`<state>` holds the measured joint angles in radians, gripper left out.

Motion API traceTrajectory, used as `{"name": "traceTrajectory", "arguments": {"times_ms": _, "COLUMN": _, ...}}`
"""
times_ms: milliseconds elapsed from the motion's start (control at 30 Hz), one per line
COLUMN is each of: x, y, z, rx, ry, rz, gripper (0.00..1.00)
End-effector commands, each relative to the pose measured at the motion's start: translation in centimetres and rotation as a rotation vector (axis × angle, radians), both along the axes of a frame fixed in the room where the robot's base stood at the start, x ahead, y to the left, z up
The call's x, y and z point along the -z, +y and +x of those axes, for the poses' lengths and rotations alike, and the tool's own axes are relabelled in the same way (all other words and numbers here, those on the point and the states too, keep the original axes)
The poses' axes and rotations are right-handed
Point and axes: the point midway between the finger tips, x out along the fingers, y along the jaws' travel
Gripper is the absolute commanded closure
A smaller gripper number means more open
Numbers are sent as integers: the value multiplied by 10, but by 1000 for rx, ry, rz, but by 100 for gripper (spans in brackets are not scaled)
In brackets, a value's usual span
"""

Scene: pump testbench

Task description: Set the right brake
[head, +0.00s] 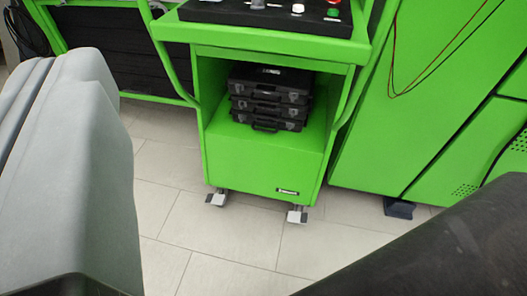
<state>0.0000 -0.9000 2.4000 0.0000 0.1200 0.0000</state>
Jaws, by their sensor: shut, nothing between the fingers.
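The green cart (263,165) stands on the tiled floor in the middle of the view. Two grey caster brake pedals stick out from under its front edge. The right brake pedal (297,215) is under the front right corner. The left brake pedal (215,199) is under the front left corner. Whether either pedal is pressed down is too small to tell. The fingertips of my gripper do not show. Large grey and black parts, likely mine, fill the left side and the lower right corner, apart from the cart.
Black cases (270,98) are stacked on the cart's shelf, below a black control panel (265,13). A large green cabinet (430,110) with a thin cable stands close on the right. The tiled floor (215,248) in front of the cart is clear.

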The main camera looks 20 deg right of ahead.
Motion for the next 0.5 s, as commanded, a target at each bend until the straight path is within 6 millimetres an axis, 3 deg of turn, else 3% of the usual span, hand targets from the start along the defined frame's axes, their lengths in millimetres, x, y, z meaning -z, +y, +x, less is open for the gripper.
{"name": "traceTrajectory", "arguments": {"times_ms": 267, "x": 3, "y": -1, "z": 7, "rx": 3, "ry": 7, "rz": 1, "gripper": 100}}
{"name": "traceTrajectory", "arguments": {"times_ms": 500, "x": 22, "y": -9, "z": 47, "rx": 24, "ry": 45, "rz": 7, "gripper": 100}}
